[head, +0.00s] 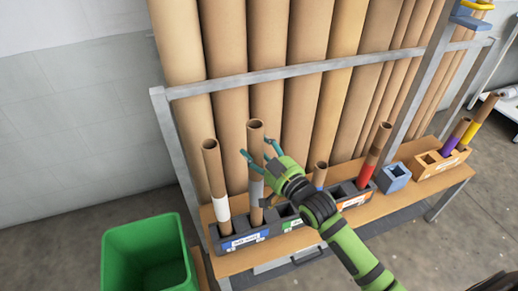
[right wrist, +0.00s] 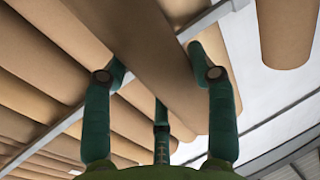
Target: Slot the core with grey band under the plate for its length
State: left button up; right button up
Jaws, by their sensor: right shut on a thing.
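The core with the grey band (head: 257,188) is a tall brown cardboard tube, nearly upright. A green plate (head: 291,224) and an orange plate (head: 354,201) are farther right on the rack. My left gripper is not in view.
A white-banded core (head: 221,206) stands just left of the held one. A red-banded core (head: 366,170) and a short blue-banded core (head: 320,174) stand to the right. Large tubes (head: 268,60) lean behind a grey rail (head: 300,70). A green bin (head: 145,255) is front left.

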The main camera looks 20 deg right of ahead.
jog(key=shift+f+b, duration=0.75)
jog(key=shift+f, duration=0.45)
jog(key=o, duration=1.7)
jog(key=v, duration=1.2)
